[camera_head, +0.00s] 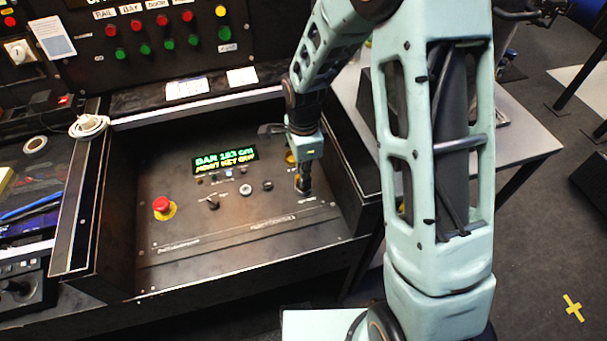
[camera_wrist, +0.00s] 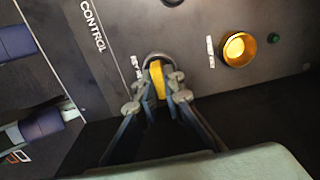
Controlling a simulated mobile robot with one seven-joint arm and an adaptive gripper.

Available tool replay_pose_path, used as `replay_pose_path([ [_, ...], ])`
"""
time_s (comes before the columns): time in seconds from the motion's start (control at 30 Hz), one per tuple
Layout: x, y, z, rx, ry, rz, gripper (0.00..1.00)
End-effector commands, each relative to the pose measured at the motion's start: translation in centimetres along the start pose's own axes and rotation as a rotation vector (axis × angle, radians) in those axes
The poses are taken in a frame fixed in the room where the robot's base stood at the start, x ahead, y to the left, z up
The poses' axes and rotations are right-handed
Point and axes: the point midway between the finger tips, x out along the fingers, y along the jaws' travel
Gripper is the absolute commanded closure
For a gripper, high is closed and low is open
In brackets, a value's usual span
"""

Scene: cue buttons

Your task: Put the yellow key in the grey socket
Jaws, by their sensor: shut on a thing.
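My gripper (camera_wrist: 158,93) is shut on the yellow key (camera_wrist: 157,77), which stands between its two fingertips in the wrist view. The grey socket (camera_wrist: 147,58) shows as a round rim just behind the far end of the key, beside a white label. The key overlaps the socket's opening; I cannot tell how deep it sits, or if it only hovers in front. In the head view, my gripper (camera_head: 303,184) points down at the right part of the sloping control panel (camera_head: 200,262). The key and socket are mostly hidden by my fingers there.
A lit yellow button (camera_wrist: 237,48) and a small green one (camera_wrist: 274,38) are right of the socket in the wrist view. In the head view, a red emergency button (camera_head: 162,205), black knob (camera_head: 212,201) and lit display (camera_head: 224,160) lie left. A raised side wall (camera_head: 345,180) stands right.

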Motion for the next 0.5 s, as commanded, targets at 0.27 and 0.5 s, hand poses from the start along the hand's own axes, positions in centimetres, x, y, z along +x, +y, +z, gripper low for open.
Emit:
replay_pose_path([
  [0.27, 0.32, 0.02, -0.03, 0.000, 0.000, 0.000, 0.75],
  [0.5, 0.31, 0.02, -0.02, 0.000, 0.000, 0.000, 0.74],
])
